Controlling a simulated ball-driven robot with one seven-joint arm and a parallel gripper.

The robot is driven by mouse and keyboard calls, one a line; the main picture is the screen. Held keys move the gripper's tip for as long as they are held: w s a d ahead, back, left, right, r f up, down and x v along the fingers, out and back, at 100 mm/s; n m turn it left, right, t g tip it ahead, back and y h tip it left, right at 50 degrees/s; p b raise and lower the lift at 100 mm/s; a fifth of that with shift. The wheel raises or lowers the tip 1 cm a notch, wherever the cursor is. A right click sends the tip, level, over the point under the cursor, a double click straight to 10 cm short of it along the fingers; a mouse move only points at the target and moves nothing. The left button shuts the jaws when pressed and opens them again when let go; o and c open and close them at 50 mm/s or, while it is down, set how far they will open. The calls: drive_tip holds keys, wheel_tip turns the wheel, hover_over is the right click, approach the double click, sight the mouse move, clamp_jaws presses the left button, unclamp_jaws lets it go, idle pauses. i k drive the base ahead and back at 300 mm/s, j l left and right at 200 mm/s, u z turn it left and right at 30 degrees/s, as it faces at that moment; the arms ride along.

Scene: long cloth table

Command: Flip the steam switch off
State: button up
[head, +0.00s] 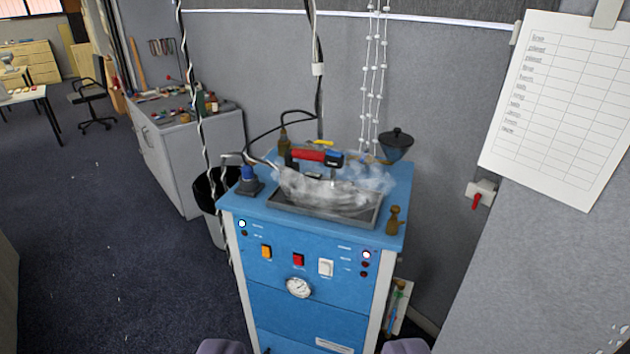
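A blue steam ironing station (275,310) stands ahead. Its front panel carries an orange switch (266,252), a red switch (299,260) and a larger white switch (326,268). Their labels are too small to read, so I cannot tell which is the steam switch. An indicator light (241,223) glows at upper left and another light (366,254) at right.
A round gauge (298,287) sits below the switches. Bottles and a dark-lidded blue container stand on the station's top. Floor is free at left.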

sight(331, 152)
drive_tip(key=i+j, duration=0.1)
drive_tip(key=i, duration=1.05)
drive_tip(key=i+j+u, duration=0.1)
drive_tip(key=i, duration=1)
